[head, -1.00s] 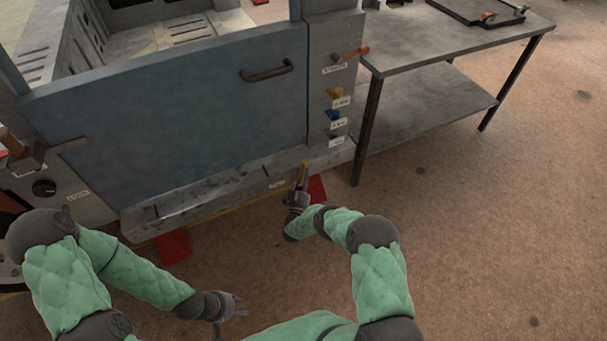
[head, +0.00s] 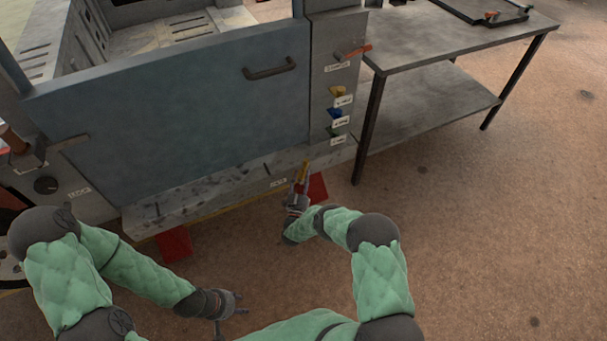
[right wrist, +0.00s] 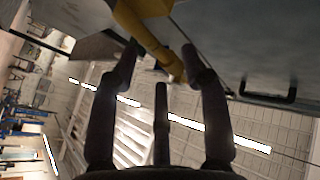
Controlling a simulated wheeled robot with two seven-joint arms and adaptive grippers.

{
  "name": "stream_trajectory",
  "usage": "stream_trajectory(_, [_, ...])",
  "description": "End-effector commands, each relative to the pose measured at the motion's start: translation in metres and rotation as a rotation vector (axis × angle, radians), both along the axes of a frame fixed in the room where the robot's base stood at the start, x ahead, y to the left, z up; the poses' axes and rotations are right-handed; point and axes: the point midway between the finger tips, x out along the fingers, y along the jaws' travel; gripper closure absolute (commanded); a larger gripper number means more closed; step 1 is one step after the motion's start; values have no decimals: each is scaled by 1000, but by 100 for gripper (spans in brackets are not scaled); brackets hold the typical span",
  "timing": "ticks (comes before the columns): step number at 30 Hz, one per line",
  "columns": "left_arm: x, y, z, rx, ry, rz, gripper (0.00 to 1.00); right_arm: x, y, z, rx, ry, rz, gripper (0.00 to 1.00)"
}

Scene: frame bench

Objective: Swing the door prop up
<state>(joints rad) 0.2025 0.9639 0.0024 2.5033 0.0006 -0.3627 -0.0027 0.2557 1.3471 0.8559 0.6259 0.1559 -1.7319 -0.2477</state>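A yellow bar (head: 304,171), which looks like the door prop, stands at the lower right of the blue-grey door (head: 180,110) in the head view. My right gripper (head: 298,190) is just below it. In the right wrist view the yellow bar (right wrist: 150,38) runs diagonally between and beyond the spread dark fingers of my right gripper (right wrist: 160,52). Its lower end is close to the right-hand finger; contact is unclear. My left gripper (head: 238,303) is low in the head view, away from the door, with its fingers apart and nothing visible in them.
A metal table (head: 450,45) with a lower shelf stands to the right. A dark handle (head: 269,69) is on the door, and a labelled post with coloured knobs (head: 335,113) is beside it. Red blocks (head: 174,244) lie under the sill. The floor at right is clear.

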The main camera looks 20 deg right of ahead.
Motion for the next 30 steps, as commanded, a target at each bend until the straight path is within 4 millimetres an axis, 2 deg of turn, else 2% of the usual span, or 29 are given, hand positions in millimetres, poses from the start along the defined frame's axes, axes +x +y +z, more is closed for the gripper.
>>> stream_trajectory(9, [0, 0, 0, 0, 0, 0, 60, -51, 34, -20, 0, 4, 4, 54])
stream_trajectory(15, [0, 0, 0, 0, 0, 0, 60, -72, 47, -27, 0, 2, 4, 54])
stream_trajectory(21, [0, 0, 0, 0, 0, 0, 60, -80, 52, -30, 0, 1, 3, 54])
stream_trajectory(30, [0, 0, 0, 0, 0, 0, 60, -81, 52, -30, 0, 1, 3, 54])
